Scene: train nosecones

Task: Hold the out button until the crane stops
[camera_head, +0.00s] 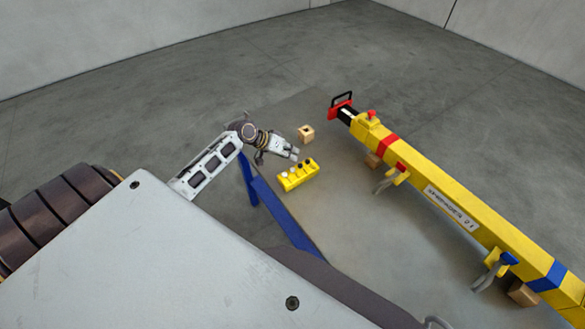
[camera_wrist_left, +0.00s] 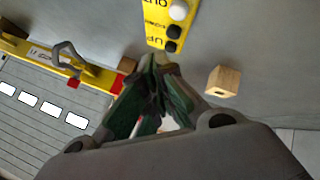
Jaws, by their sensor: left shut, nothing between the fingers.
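A yellow button box (camera_head: 298,178) lies on the grey table, with a row of white and dark buttons on top. In the left wrist view the box (camera_wrist_left: 157,40) is at the top edge, cut off, with a white button beside the upside-down letters OUT and dark buttons by UP. My left gripper (camera_head: 295,153) is shut and empty, close to the far side of the box. Its closed fingers (camera_wrist_left: 164,72) point toward the box's UP end in the wrist view; I cannot tell if they touch it. No crane is clearly recognisable. My right gripper is not in view.
A small wooden block (camera_head: 307,136) with a hole stands beyond the box. A long yellow beam (camera_head: 445,205) with red and blue bands and grey shackles lies to the right, beside wooden blocks. A blue table edge (camera_head: 285,215) runs below my left arm. Table between box and beam is clear.

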